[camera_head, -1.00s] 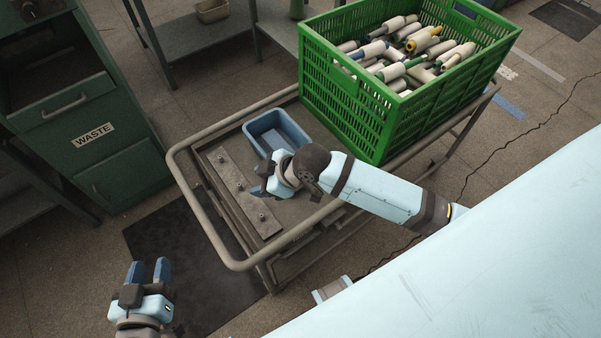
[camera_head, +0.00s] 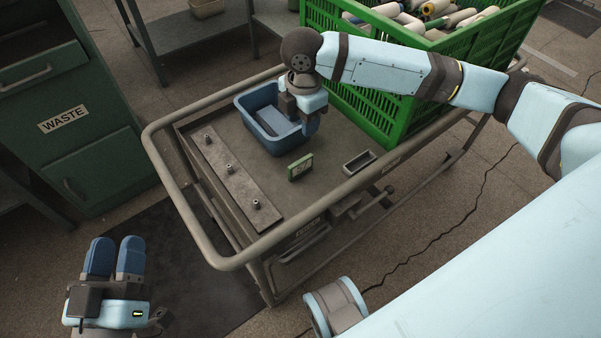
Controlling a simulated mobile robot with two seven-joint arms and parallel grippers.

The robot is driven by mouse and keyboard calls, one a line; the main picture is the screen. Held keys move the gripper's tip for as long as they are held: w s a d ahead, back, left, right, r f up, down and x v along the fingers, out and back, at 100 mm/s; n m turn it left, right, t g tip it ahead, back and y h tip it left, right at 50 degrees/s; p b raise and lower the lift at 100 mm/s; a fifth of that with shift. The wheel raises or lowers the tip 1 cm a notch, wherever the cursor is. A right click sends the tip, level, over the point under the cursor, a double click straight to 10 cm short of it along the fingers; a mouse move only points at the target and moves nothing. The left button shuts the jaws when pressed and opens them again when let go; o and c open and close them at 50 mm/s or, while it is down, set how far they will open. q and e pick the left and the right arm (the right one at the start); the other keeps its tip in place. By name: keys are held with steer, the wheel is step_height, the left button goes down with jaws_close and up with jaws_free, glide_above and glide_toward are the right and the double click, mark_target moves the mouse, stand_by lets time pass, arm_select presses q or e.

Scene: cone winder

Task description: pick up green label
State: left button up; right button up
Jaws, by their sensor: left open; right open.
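My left gripper (camera_head: 116,257) is open and empty over the floor at the lower left, well away from the cart.
The cart's tube rail (camera_head: 222,262) surrounds the top. A metal strip with pegs (camera_head: 231,170) lies left of the label, a small grey tray (camera_head: 358,162) to its right. A green crate of cones (camera_head: 395,112) stands behind. A waste cabinet (camera_head: 85,150) is at left.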

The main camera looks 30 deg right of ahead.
steer(key=b, duration=0.3)
glide_above(300, 161)
steer(key=f, duration=0.8)
steer(key=shift+w+d, duration=0.15)
steer(key=shift+d, duration=0.2)
steer(key=f+b, duration=0.2)
steer(key=f, duration=0.1)
steer(key=f+b, duration=0.1)
steer(key=f, duration=0.1)
steer(key=shift+a, duration=0.25)
arm_select(q)
step_height(300, 161, down, 9)
steer(key=g, duration=0.3)
steer(key=shift+d+m, duration=0.4)
steer(key=shift+d, duration=0.05)
steer(key=shift+w+r, duration=0.1)
arm_select(e)
jaws_close()
